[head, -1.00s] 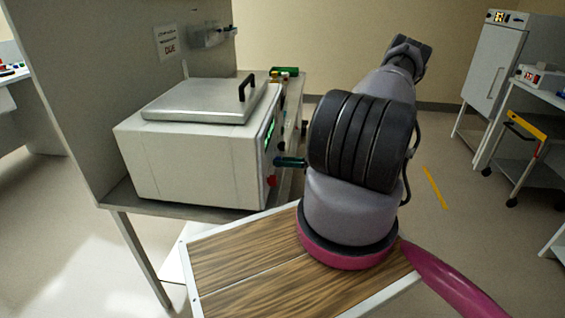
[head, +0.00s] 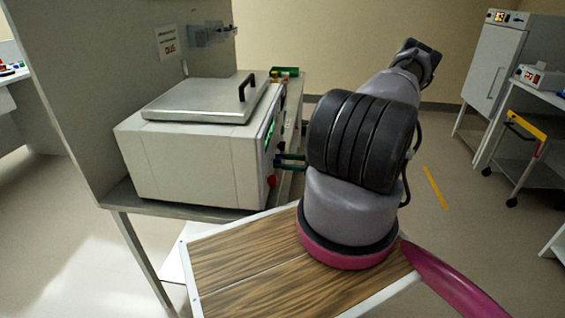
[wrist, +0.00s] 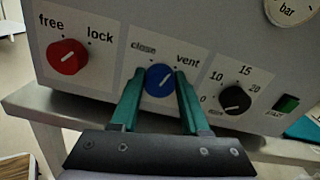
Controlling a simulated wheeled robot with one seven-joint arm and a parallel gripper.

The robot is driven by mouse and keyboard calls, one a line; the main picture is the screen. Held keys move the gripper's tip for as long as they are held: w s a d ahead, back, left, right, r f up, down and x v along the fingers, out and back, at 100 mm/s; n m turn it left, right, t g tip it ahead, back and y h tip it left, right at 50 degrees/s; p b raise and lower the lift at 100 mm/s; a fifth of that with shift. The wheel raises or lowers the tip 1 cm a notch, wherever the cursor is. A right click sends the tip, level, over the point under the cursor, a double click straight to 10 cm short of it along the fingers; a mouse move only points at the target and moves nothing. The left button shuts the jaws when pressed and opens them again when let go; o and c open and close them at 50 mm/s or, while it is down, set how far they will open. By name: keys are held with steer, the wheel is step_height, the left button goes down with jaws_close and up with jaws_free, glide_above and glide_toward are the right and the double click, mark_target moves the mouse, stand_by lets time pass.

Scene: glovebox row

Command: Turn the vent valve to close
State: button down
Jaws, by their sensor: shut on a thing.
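The vent valve is a blue round knob (wrist: 160,79) on the front panel of a white machine (head: 190,158), between the printed words "close" and "vent". A pale line on the knob slants up to the right, on the "vent" side. My gripper (wrist: 159,78) has its two teal fingers on either side of the knob, shut on it. In the head view, my gripper (head: 279,161) is at the machine's front panel, left of my arm. The knob cannot be made out there.
A red knob (wrist: 67,57) marked "free" and "lock" is left of the valve. A gauge (wrist: 292,8) is above. The machine stands on a grey bench (wrist: 50,105).

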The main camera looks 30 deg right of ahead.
steer(key=n, duration=1.2)
steer(key=shift+s+f, duration=0.1)
steer(key=shift+f, duration=0.05)
steer(key=shift+n, duration=0.4)
steer(key=shift+c, duration=1.9)
jaws_free()
steer(key=v, duration=1)
steer(key=shift+s+d, duration=0.3)
